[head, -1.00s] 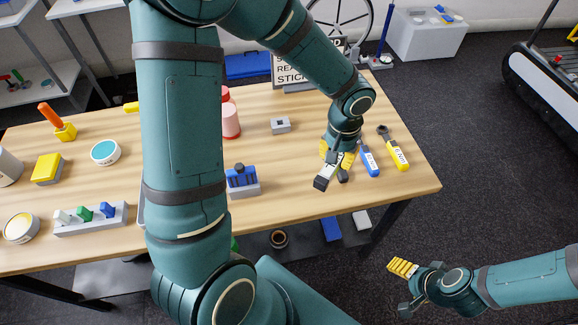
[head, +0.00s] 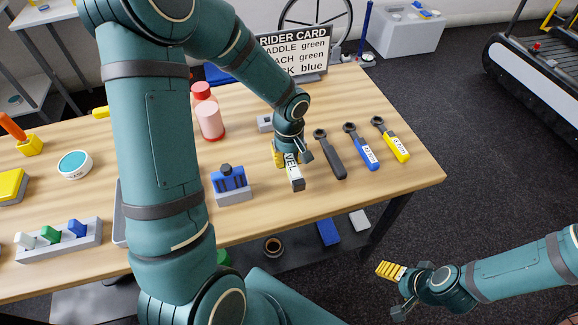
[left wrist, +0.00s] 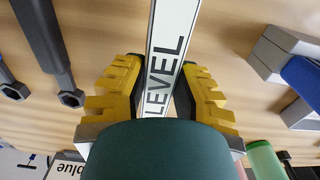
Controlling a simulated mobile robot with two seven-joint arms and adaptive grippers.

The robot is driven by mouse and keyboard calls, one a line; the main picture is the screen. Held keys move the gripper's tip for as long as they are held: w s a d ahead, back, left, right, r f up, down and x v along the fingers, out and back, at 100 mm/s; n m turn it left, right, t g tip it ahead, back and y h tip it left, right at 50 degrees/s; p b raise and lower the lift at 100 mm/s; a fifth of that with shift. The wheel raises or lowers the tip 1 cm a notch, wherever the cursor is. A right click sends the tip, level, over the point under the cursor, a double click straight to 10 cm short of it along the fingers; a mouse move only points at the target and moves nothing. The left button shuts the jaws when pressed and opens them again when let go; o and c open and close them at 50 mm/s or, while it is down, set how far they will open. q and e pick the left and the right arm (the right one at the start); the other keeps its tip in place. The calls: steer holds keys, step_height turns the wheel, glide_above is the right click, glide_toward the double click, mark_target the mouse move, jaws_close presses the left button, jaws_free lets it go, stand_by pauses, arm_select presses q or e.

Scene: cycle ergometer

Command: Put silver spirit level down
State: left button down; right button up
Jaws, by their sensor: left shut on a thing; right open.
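The silver spirit level (head: 296,181) is a narrow bar with a white LEVEL label and a dark end. It also shows in the left wrist view (left wrist: 172,35), running up from between the yellow finger pads. My left gripper (head: 284,162) is shut on it at the front middle of the table, left of the black wrench. I cannot tell whether the level touches the wood. My right gripper (head: 392,286) is open and empty, off the table's front right side.
The black wrench (head: 331,158), blue wrench (head: 362,150) and yellow wrench (head: 392,142) lie to the right. A grey block with a blue top (head: 232,186) stands to the left. Bare wood (head: 325,195) lies in front. The rider card (head: 293,50) stands behind.

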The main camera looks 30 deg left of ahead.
mark_target(289, 165)
arm_select(q)
steer(key=shift+f+b, duration=0.35)
steer(key=shift+f, duration=1.25)
steer(key=shift+f, duration=0.1)
steer(key=c, duration=0.8)
jaws_free()
steer(key=shift+c, duration=0.2)
